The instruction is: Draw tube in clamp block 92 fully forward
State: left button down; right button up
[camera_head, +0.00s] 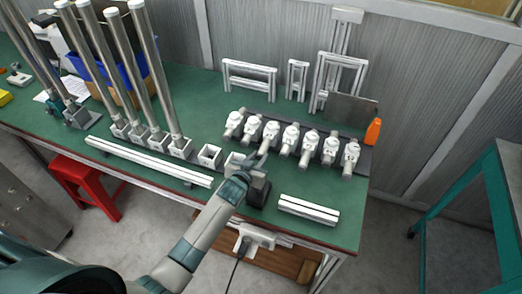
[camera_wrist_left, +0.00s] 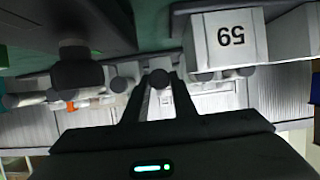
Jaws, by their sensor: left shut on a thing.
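Several pale clamp blocks with grey tubes through them stand in a row along a dark rail; one is in the middle of the row (camera_head: 291,138). My left gripper (camera_head: 263,158) reaches in from below, in front of the left part of the row. In the left wrist view my left gripper (camera_wrist_left: 160,82) has its fingers shut on a small dark round tube end (camera_wrist_left: 160,78). Which clamp block this tube belongs to is unclear, and I cannot read 92 on any block. My right gripper is not in view.
A white box face with an inverted-looking number stands close by in the left wrist view (camera_wrist_left: 228,40). Tall steel tubes stand in square sockets (camera_head: 180,148) at left. White rails (camera_head: 308,210) lie at the front right.

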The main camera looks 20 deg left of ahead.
pick_arm(q)
jog(key=shift+f, duration=0.1)
jog(key=c, duration=1.5)
grip_release()
jog(key=shift+o, duration=0.2)
jog(key=shift+s, duration=0.1)
jog(key=shift+s, duration=0.1)
jog(key=shift+s+r, duration=0.25)
jog(key=shift+s, duration=0.25)
jog(key=b+v, duration=0.3)
jog(key=v, duration=1.3)
jog(key=shift+r, duration=0.15)
